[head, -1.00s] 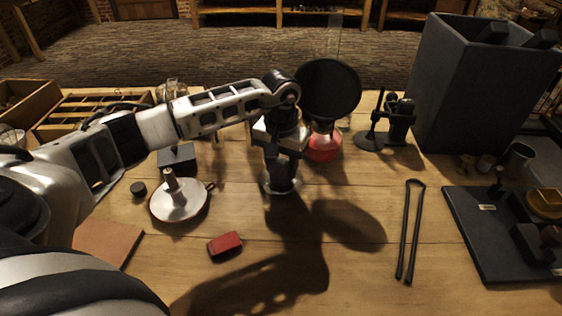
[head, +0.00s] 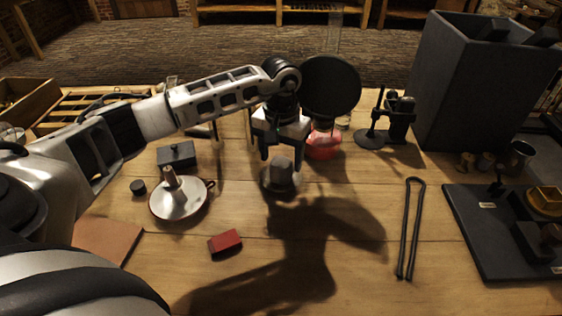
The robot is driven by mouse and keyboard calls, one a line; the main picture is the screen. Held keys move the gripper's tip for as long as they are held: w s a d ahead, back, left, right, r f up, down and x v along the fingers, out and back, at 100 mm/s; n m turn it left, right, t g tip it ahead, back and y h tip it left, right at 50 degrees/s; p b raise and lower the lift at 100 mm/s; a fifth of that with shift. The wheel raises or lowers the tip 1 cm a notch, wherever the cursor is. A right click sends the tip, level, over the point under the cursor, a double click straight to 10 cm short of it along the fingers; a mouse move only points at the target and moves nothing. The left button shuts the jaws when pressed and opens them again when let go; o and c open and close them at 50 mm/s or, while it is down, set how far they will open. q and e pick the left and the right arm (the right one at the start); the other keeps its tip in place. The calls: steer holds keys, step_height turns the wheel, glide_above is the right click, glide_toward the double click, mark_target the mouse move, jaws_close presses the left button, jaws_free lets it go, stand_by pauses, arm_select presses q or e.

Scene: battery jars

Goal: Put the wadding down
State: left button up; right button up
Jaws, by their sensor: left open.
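A short grey plug, which looks like the wadding (head: 281,174), stands upright on a small round base at the middle of the table. I cannot tell clearly whether that base is a dish or a jar's foot. My left gripper (head: 281,155) is open, pointing down. Its fingers are on either side of the plug's top, and whether they touch it is hard to see. The right gripper is out of view.
A white candle dish (head: 181,200) and a red block (head: 225,242) lie to the left. A red flask (head: 323,147) stands behind on the right. Long black tongs (head: 410,228), a tall dark bin (head: 480,90) and a black board (head: 485,240) are on the right. The front middle is clear.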

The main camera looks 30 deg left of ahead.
mark_target(281, 161)
arm_select(q)
step_height(281, 161, up, 10)
steer(key=shift+b, duration=0.4)
steer(key=shift+f, duration=0.15)
